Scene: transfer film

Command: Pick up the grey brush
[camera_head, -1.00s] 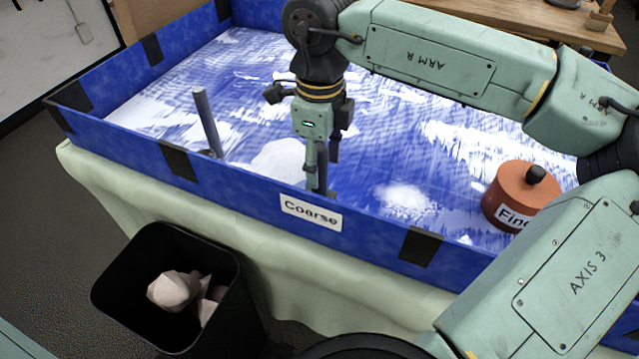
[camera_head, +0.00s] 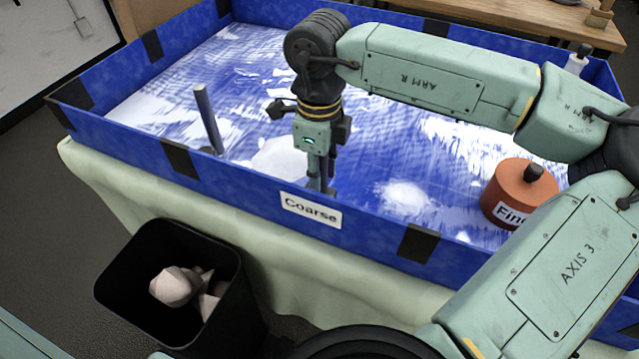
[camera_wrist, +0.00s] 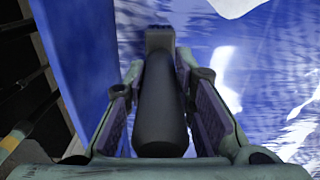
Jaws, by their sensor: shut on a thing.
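My gripper (camera_head: 321,183) points down inside the blue tray (camera_head: 120,150), close behind its front wall near the "Coarse" label. In the wrist view its two fingers (camera_wrist: 160,80) are shut on the sides of a dark grey, rounded handle (camera_wrist: 160,115), which I take to be the grey brush. A small dark block shows at the handle's far end. The handle's lower part and any bristles are hidden. In the head view the front wall and my fingers hide most of it. Another grey rod (camera_head: 207,118) stands upright in the tray, to the left.
A red-brown lidded pot (camera_head: 518,188) labelled "Fine" stands in the tray at right. White powder patches (camera_head: 405,197) lie on the tray floor. A black bin (camera_head: 215,325) with crumpled pale pieces stands in front. A wooden bench (camera_head: 480,25) is behind.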

